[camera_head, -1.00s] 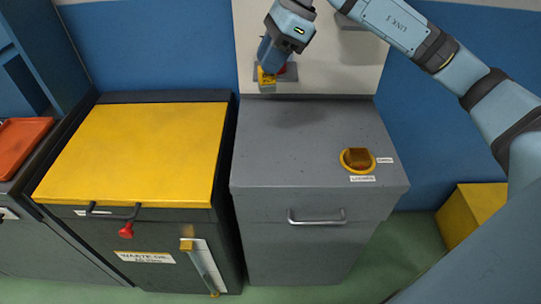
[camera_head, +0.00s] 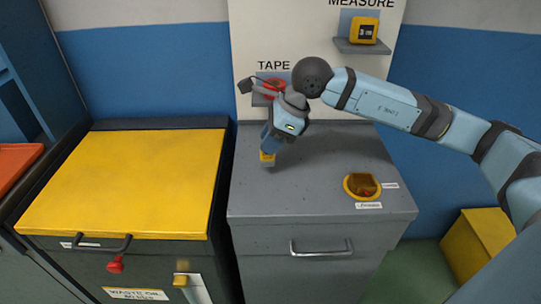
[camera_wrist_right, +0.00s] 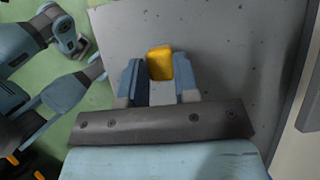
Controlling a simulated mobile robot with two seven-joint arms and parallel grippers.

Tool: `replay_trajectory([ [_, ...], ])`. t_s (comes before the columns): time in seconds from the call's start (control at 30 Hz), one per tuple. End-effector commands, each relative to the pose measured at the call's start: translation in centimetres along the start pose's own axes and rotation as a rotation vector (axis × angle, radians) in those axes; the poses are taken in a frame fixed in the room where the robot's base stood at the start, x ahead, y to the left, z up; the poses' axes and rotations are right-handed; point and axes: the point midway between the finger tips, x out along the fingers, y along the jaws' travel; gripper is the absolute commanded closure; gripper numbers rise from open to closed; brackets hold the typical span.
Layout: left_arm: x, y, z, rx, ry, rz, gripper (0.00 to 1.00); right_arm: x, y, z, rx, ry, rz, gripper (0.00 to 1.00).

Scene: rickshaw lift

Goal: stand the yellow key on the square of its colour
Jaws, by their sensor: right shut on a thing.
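A small yellow block-like thing (camera_head: 267,156) is between the fingertips of my right gripper (camera_head: 268,150), above the left part of the grey cabinet top. The right wrist view shows it as a rounded yellow block (camera_wrist_right: 159,62) between the two blue fingers of the gripper (camera_wrist_right: 160,82). I cannot tell from its shape whether it is a key. The gripper is shut on it. Whether it touches the cabinet top is unclear. I see no plain yellow square.
The grey cabinet top (camera_head: 310,185) is mostly clear, with a yellow-rimmed round recess (camera_head: 349,190) at its right. A red tape (camera_head: 273,86) and a yellow measure (camera_head: 364,30) are on wall shelves. A wide yellow lid (camera_head: 130,180) is at the left.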

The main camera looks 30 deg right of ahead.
Motion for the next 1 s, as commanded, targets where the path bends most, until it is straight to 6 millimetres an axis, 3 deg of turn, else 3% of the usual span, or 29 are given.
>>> replay_trajectory([
  [0.33, 0.2, 0.0, 0.4, 0.004, -0.001, 0.000, 0.57, 3.6, 0.1, -2.0, 0.000, 0.002, 0.002, 1.00],
  [0.73, 0.4, 0.0, 0.6, 0.004, 0.001, 0.002, 0.57, 4.3, 0.1, -2.3, -0.001, 0.000, 0.000, 1.00],
  [0.77, 0.3, 0.0, 0.5, 0.003, 0.003, 0.002, 0.57, 4.3, 0.1, -2.3, -0.001, 0.000, 0.000, 0.69],
  [0.87, 0.3, 0.0, 0.4, 0.003, 0.003, 0.002, 0.57, 4.2, 0.1, -2.2, -0.001, 0.000, 0.000, 0.46],
  [1.0, 0.2, 0.0, 0.3, 0.003, 0.004, 0.003, 0.57, 4.2, 0.1, -2.2, -0.001, 0.000, 0.000, 0.46],
])
